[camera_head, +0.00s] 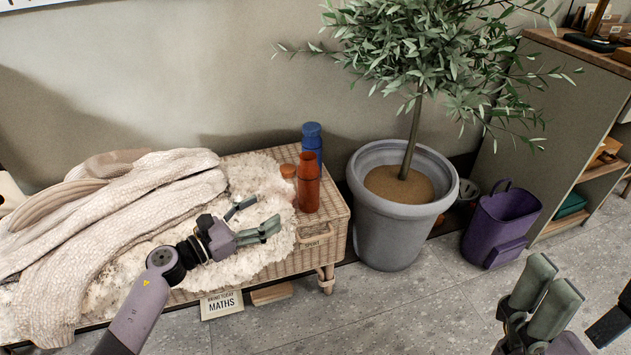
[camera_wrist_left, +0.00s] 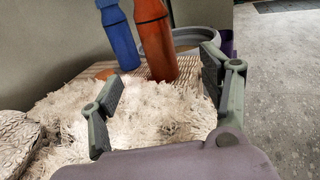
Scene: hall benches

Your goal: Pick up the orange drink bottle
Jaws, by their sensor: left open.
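The orange drink bottle (camera_head: 308,186) stands upright near the right end of the wicker bench, beside the white fluffy throw. In the left wrist view the orange bottle (camera_wrist_left: 155,42) is ahead, between and beyond the fingertips, with its top cut off. My left gripper (camera_head: 258,217) is open and empty over the throw, to the left of and nearer than the bottle, not touching it. Its two spread fingers also show in the left wrist view (camera_wrist_left: 165,82). My right gripper (camera_head: 560,302) is at the lower right, partly cut off, far from the bottle.
A blue bottle (camera_head: 312,140) stands close behind the orange one, and a small orange object (camera_head: 288,171) is at its left. The wicker bench (camera_head: 325,236) carries a knitted blanket (camera_head: 120,205). A grey plant pot (camera_head: 385,235) and purple bin (camera_head: 495,225) stand right.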

